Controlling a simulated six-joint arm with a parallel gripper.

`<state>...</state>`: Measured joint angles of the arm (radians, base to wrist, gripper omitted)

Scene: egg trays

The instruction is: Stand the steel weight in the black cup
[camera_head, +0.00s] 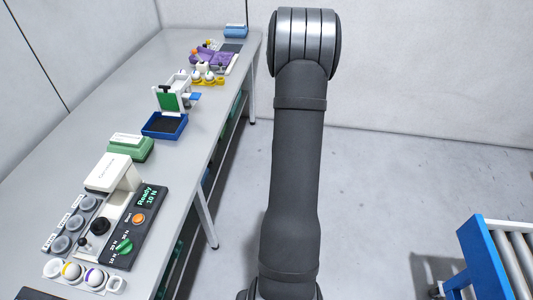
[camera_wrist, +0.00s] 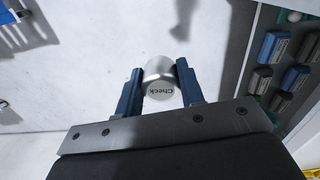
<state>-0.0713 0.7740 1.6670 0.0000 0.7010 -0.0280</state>
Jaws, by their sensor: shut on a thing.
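The steel weight (camera_wrist: 161,82) is a short shiny cylinder with "Check" on its face. In the wrist view my gripper (camera_wrist: 158,76) is shut on it, with one dark blue finger on each side. The weight is held above the floor, clear of the bench. A black round piece (camera_head: 99,227), which looks like the black cup, is on the tester at the near end of the bench in the head view. Its inside is too small to make out. The head view shows my arm but not my gripper.
The tester has a white head (camera_head: 108,172) and a control panel (camera_head: 137,226) reading "Ready". Several grey round pieces sit in a rack (camera_head: 55,241) beside it. Green and blue trays (camera_head: 165,126) stand farther along the bench (camera_head: 95,108). A blue-framed roller conveyor (camera_head: 485,262) is at right.

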